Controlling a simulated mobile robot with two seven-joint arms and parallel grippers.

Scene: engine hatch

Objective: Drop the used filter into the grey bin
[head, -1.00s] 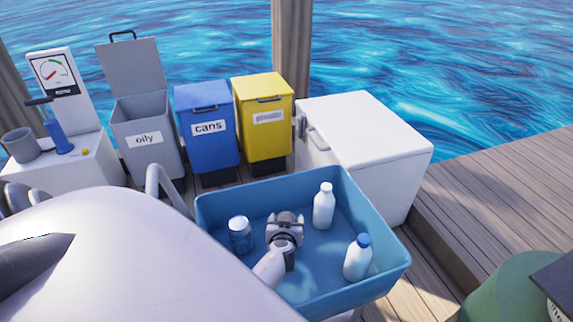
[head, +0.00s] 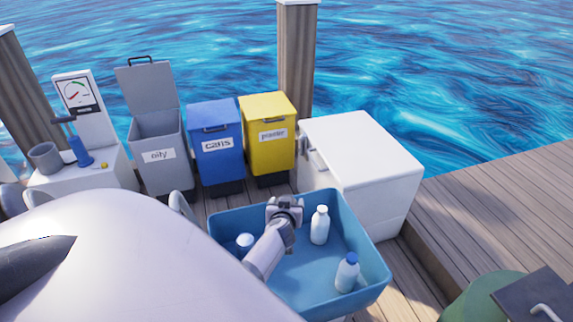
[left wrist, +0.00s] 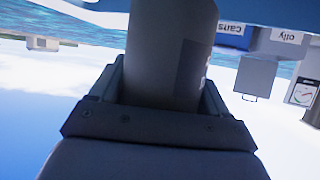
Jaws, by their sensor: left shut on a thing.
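My left gripper (head: 285,210) shows above the blue tub in the head view. In the left wrist view it is shut on a dark grey cylinder (left wrist: 168,50), which looks like the used filter. The cylinder stands out from between the fingers, with a darker label patch on its side. In the head view the gripper hides the cylinder. The grey bin (head: 160,175), labelled "oily", stands left of the blue bin, its lid open and upright. It also shows upside down in the left wrist view (left wrist: 257,75). My right gripper is not in view.
Closed blue (head: 216,165) and yellow (head: 270,155) bins stand right of the grey bin. A white chest (head: 365,150) stands further right. A gauge stand (head: 78,92) is at left.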

